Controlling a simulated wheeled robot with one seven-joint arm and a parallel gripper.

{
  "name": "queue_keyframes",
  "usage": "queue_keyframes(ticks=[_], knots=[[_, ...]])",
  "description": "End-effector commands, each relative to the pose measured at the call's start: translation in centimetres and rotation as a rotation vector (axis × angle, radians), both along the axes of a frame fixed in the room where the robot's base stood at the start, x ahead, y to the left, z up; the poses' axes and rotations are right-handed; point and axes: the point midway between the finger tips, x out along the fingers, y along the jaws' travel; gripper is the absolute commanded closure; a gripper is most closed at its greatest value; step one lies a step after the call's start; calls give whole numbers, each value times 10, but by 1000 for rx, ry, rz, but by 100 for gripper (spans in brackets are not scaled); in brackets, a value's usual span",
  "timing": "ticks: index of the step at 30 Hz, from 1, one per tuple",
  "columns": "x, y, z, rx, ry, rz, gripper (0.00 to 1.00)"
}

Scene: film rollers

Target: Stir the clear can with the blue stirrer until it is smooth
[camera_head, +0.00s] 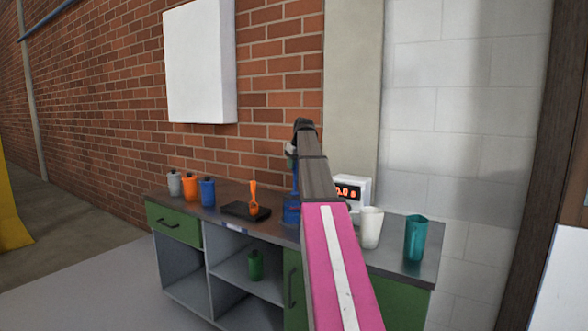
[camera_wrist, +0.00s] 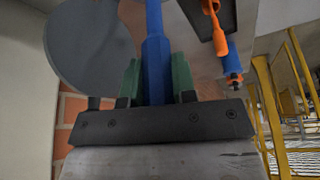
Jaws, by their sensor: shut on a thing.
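The blue stirrer (camera_head: 295,181) stands upright below my gripper (camera_head: 293,152) in the head view. In the wrist view my gripper (camera_wrist: 157,85) is shut on the blue stirrer (camera_wrist: 154,62), with green fingers on either side of its shaft. In the head view the stirrer's lower end meets a blue shape (camera_head: 291,211) on the counter, partly hidden by my arm. I cannot tell whether this is the clear can with blue contents or the stirrer's own head. A large grey round shape shows beside the stirrer in the wrist view; I cannot tell what it is.
An orange stirrer (camera_head: 253,196) rests at a black tray (camera_head: 236,210) on the counter. Grey (camera_head: 174,184), orange (camera_head: 190,188) and blue (camera_head: 207,192) bottles stand left. A display box (camera_head: 363,191), white cup (camera_head: 371,229) and teal cup (camera_head: 415,240) stand right.

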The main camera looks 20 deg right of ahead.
Motion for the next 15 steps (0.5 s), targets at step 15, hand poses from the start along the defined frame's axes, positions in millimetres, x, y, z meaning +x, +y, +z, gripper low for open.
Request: queue_keyframes(ticks=[15], knots=[[1,0,45,-1,-1,0,95]])
